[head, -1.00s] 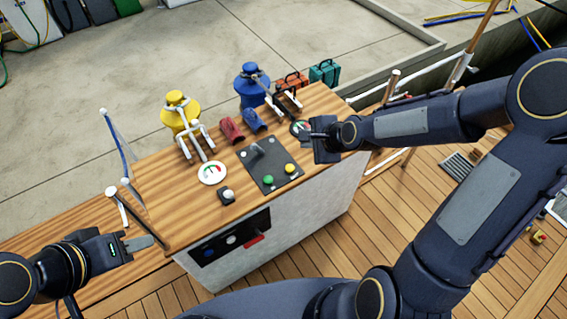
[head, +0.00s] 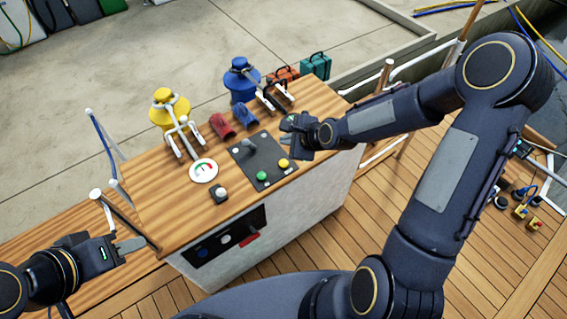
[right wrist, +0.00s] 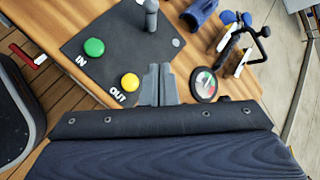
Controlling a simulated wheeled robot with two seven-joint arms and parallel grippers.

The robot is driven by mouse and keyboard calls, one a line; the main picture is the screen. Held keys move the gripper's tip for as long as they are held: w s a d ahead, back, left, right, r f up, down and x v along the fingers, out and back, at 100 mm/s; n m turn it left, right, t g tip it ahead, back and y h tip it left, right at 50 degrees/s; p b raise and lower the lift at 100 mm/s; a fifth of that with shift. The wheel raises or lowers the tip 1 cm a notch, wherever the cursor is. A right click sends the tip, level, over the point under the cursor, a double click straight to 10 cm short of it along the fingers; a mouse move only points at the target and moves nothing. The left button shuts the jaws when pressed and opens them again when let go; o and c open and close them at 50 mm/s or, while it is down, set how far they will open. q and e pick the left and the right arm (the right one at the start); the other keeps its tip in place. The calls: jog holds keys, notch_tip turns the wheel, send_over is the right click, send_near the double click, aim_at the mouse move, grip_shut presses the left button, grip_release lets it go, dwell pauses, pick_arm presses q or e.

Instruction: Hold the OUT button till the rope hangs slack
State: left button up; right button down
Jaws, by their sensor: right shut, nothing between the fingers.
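The yellow OUT button (head: 283,163) sits beside the green IN button (head: 262,176) on a dark panel (head: 243,153) on the wooden console top. In the right wrist view the OUT button (right wrist: 130,81) shows its label, with the IN button (right wrist: 94,47) at upper left. My right gripper (right wrist: 158,84) is shut and empty, its tips just right of the OUT button in that view; contact does not show. In the head view it (head: 290,124) is above the panel's right side. My left gripper (head: 130,246) is beside the console's left end; its finger gap is unclear. I cannot make out the rope.
A yellow winch (head: 168,107) and a blue winch (head: 240,80) stand along the console's back. A second gauge (right wrist: 204,84) is close right of my right fingers.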

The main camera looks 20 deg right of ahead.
aim_at(287, 164)
notch_tip(287, 164, down, 7)
jog(key=b, duration=0.5)
jog(key=shift+f, duration=0.2)
dwell(1.6)
jog(key=shift+f+b, duration=0.4)
jog(key=shift+b, duration=0.2)
jog(key=shift+f+b, duration=0.45)
jog(key=shift+f, duration=0.05)
dwell(4.3)
